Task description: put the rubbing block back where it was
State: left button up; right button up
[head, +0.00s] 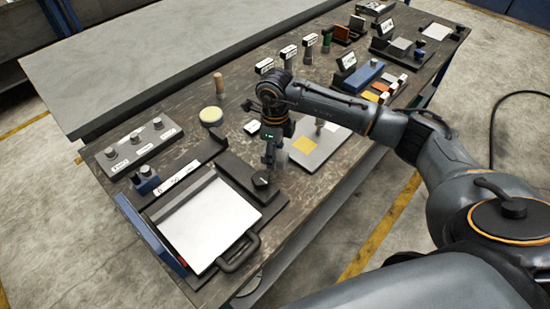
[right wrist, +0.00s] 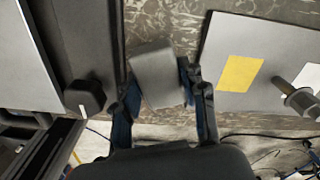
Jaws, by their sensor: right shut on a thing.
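My right gripper (head: 270,165) is over the workbench, between the black fixture with a white plate and the grey board with a yellow square. In the right wrist view my right gripper (right wrist: 166,90) is shut on a grey block (right wrist: 157,72), which I take to be the rubbing block. The block sits slightly tilted between the two fingers, and its lower end is partly hidden by the gripper. In the head view the block (head: 282,158) shows only as a small grey patch by the fingertips. My left gripper is not in view.
The black fixture's white plate (head: 207,222) and black knob (head: 261,180) are close to the gripper's left. The grey board (head: 326,150) with a yellow square (head: 304,145) and an upright post is at its right. A round pale pad (head: 211,116) and several labelled stands are farther back.

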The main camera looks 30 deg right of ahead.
jog(key=shift+w+d+f, duration=0.1)
jog(key=shift+w+f, duration=0.15)
jog(key=shift+f, duration=0.1)
notch_tip(320, 180, down, 2)
jog(key=shift+f+p, duration=0.1)
jog(key=shift+p, duration=0.6)
jog(key=shift+f, duration=0.45)
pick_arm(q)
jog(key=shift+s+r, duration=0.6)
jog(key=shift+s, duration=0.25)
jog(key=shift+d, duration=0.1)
pick_arm(e)
jog(key=shift+f, duration=0.15)
jog(key=o, duration=1.1)
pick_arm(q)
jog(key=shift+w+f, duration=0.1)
